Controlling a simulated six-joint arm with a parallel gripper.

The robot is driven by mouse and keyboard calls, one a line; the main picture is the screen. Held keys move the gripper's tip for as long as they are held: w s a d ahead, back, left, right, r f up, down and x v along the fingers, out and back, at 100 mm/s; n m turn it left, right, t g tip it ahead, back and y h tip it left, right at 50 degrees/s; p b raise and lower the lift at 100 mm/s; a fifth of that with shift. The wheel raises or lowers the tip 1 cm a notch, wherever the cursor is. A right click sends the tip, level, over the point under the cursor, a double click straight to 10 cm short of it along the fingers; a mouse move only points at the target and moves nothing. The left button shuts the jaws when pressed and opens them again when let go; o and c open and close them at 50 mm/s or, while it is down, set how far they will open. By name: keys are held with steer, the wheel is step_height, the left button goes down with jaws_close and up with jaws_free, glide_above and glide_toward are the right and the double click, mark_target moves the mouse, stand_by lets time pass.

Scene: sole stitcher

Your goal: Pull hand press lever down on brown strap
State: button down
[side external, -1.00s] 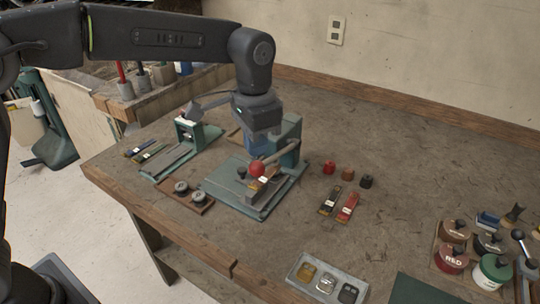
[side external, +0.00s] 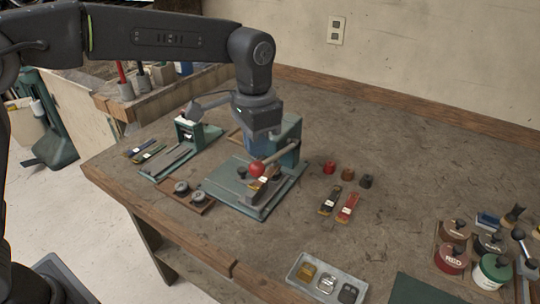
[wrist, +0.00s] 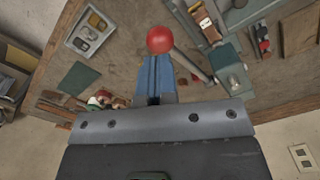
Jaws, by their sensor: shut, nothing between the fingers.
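The hand press (side external: 283,198) has a green base and a blue-green upright. Its pale lever (side external: 281,155) slopes down from the upright to a red ball knob (side external: 257,169). A brown strap (side external: 264,187) with a white label lies on the base under the knob, partly hidden by it. My gripper (side external: 262,152) points down just above and behind the knob, with its fingers shut and empty. In the wrist view, the red knob (wrist: 160,40) shows right at the tips of the blue fingers (wrist: 155,68). I cannot tell whether they touch it.
A black strap (side external: 329,200) and a red strap (side external: 347,207) lie right of the press. Small red, brown and black pieces stand behind them. A buckle tray (side external: 296,272) is at the front edge, jars (side external: 451,260) at the right, another green device (side external: 187,132) at the left.

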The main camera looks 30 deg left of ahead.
mark_target(256, 163)
steer(key=shift+f, duration=0.15)
stand_by(0.4)
steer(key=shift+f, duration=1.4)
steer(key=shift+s+f, duration=0.15)
steer(key=shift+f, duration=1.25)
steer(key=shift+s+f, duration=0.1)
steer(key=shift+f, duration=2.8)
